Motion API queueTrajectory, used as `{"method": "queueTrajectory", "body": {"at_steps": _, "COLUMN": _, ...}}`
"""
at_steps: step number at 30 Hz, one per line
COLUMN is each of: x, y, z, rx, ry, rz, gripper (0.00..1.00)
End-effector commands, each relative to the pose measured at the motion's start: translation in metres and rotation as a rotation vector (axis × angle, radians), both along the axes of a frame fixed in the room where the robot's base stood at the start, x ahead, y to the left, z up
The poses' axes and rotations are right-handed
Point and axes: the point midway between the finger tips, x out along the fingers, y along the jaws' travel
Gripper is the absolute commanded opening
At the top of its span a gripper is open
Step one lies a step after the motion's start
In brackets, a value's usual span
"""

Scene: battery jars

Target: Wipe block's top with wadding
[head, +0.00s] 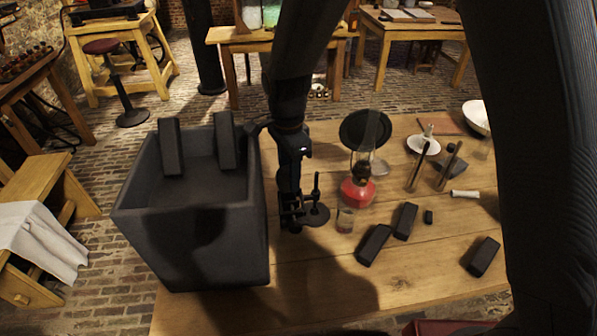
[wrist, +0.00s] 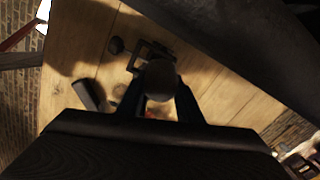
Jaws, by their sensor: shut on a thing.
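My gripper (head: 291,214) points down over the table, just right of the big dark jar. In the wrist view my gripper (wrist: 160,95) is shut on a grey rounded lump, apparently the wadding (wrist: 160,76). Dark oblong blocks lie on the table: one (head: 374,244) at front centre, one (head: 405,221) beside it, and one (head: 484,256) farther right. All are apart from my gripper. A dark block also shows left of the fingers in the wrist view (wrist: 89,95). I cannot tell which block the task names.
The open dark jar (head: 235,240) stands left of my gripper, with two upright blocks (head: 171,146) (head: 225,140) at its rim. A dark round-based stand (head: 317,215), red lamp (head: 357,193) and small glass (head: 345,220) stand close right. The table front (head: 330,300) is clear.

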Motion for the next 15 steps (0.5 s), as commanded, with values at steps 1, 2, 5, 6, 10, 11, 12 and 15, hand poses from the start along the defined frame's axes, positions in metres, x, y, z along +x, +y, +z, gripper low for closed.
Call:
{"method": "queueTrajectory", "body": {"at_steps": 1, "x": -0.0040, "y": 0.0061, "z": -0.0031, "rx": 0.001, "ry": 0.004, "rz": 0.002, "gripper": 0.04}}
{"method": "queueTrajectory", "body": {"at_steps": 2, "x": -0.0044, "y": 0.0080, "z": -0.0034, "rx": 0.000, "ry": 0.005, "rz": 0.002, "gripper": 0.00}}
{"method": "queueTrajectory", "body": {"at_steps": 5, "x": -0.0051, "y": 0.0107, "z": -0.0042, "rx": 0.000, "ry": 0.005, "rz": 0.000, "gripper": 0.00}}
{"method": "queueTrajectory", "body": {"at_steps": 6, "x": -0.0050, "y": 0.0107, "z": -0.0044, "rx": 0.000, "ry": 0.005, "rz": -0.001, "gripper": 0.00}}
{"method": "queueTrajectory", "body": {"at_steps": 10, "x": -0.0049, "y": 0.0102, "z": -0.0046, "rx": 0.000, "ry": 0.005, "rz": -0.002, "gripper": 0.00}}
{"method": "queueTrajectory", "body": {"at_steps": 11, "x": -0.0049, "y": 0.0101, "z": -0.0046, "rx": 0.000, "ry": 0.005, "rz": -0.002, "gripper": 0.00}}
{"method": "queueTrajectory", "body": {"at_steps": 12, "x": -0.0046, "y": 0.0092, "z": -0.0044, "rx": 0.000, "ry": 0.005, "rz": -0.003, "gripper": 0.00}}
{"method": "queueTrajectory", "body": {"at_steps": 15, "x": -0.0048, "y": 0.0087, "z": -0.0015, "rx": 0.000, "ry": 0.006, "rz": -0.003, "gripper": 0.00}}
